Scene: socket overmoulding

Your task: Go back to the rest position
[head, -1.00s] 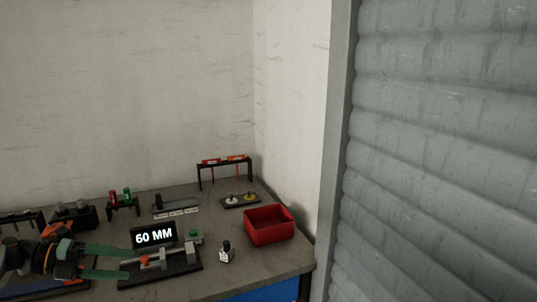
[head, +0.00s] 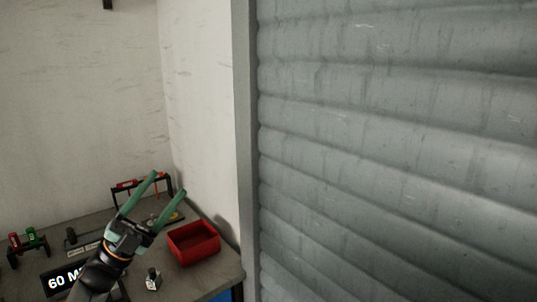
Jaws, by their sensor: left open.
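My left gripper (head: 169,203) is in the head view at the lower left, raised over the workbench (head: 217,262). Its two green fingers are spread apart with nothing between them, and they point up and to the right. It covers part of the bench and of the things behind it. My right gripper is not in the view.
A red bin (head: 194,245) stands near the bench's right edge. A small block (head: 153,279) sits left of it. A display (head: 62,281) reading "60 M" is partly hidden by my arm. A black rack (head: 125,187) stands at the back. A grey shutter (head: 400,150) fills the right.

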